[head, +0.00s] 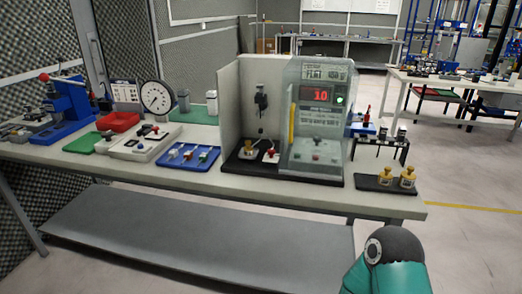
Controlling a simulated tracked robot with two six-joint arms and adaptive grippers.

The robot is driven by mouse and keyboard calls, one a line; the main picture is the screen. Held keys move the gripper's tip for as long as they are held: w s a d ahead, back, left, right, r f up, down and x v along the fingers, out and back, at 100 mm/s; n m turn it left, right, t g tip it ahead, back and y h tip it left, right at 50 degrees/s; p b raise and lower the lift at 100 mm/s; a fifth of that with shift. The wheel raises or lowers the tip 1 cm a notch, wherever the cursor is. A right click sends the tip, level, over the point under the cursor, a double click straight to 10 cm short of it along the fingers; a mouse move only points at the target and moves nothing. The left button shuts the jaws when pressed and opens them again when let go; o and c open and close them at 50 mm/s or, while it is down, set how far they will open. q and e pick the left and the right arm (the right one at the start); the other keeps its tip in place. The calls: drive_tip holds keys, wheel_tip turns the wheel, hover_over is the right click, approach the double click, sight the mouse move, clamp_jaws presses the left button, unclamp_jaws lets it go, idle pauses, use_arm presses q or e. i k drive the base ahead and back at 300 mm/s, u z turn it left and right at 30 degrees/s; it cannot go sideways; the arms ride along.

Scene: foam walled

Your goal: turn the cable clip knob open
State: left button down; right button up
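A test station with a grey back panel and a clear cover (318,130) stands on the workbench. Its display (320,95) reads 10 in red, with a green light beside it. On its dark base, left of the cover, are a small pale knob-like part (248,152) and a small part with red on it (271,156). A black part (261,99) hangs on the panel above them. I cannot tell which part is the cable clip knob, or how it is turned. Neither gripper shows. A teal and dark grey link of my arm is at the bottom right, apart from the bench.
Two brass-coloured weights (407,177) stand on a black plate at the right end. The floor in front is open.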

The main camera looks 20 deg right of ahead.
sight(271, 151)
drive_tip(key=u, duration=0.15)
drive_tip(key=i, duration=1)
drive_tip(key=z, duration=0.05)
